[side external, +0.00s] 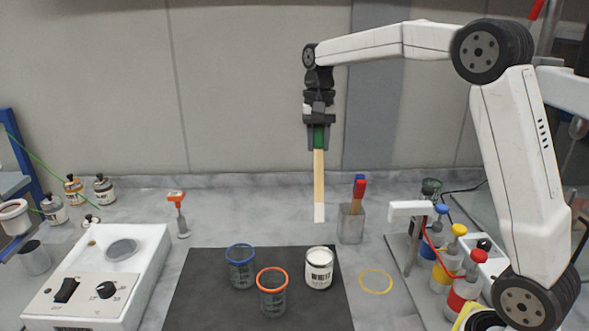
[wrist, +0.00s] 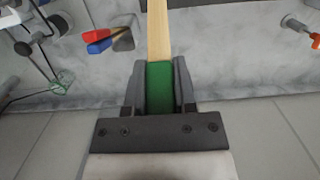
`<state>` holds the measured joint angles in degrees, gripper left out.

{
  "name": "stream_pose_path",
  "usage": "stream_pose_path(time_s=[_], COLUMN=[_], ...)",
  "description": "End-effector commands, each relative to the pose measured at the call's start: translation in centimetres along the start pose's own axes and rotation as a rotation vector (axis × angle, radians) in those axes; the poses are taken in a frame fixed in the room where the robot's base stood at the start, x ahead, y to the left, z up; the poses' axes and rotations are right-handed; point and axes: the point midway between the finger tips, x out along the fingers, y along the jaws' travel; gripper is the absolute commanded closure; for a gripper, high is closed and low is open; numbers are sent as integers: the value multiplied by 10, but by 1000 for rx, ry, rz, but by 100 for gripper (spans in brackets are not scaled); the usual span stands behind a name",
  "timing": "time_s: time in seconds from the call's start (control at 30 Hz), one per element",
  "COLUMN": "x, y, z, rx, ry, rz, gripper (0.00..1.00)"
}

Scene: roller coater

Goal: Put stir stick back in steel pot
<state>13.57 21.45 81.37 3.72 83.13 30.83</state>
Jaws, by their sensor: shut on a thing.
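My gripper (side external: 318,131) is shut on the green-handled end of a wooden stir stick (side external: 319,182). The stick hangs upright, its lower end pale white, above the counter and to the left of the steel pot. In the wrist view the gripper (wrist: 160,85) clasps the green grip, and the stick (wrist: 159,30) runs out of the picture at the top. The steel pot (side external: 350,226) stands on the counter with a red and a blue handle sticking out of it. The pot also shows in the wrist view (wrist: 123,40).
A dark mat (side external: 205,290) holds a blue-rimmed cup (side external: 240,268), an orange-rimmed cup (side external: 272,298) and a white-topped can (side external: 319,268). A yellow ring (side external: 376,281) lies right of the mat. A white bracket (side external: 408,210) and capped bottles (side external: 448,255) stand right of the pot.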

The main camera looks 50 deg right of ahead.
Motion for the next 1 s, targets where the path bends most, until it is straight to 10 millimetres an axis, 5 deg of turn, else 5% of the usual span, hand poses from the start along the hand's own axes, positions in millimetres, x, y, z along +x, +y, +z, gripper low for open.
stream_pose_path(time_s=[0.23,0.7,1.0], x=[-4,-22,-25], y=[22,99,106], z=[-17,-62,-66], rx=[10,7,2], ry=[88,388,419], rz=[-11,-2,2], gripper=[100,100,100])
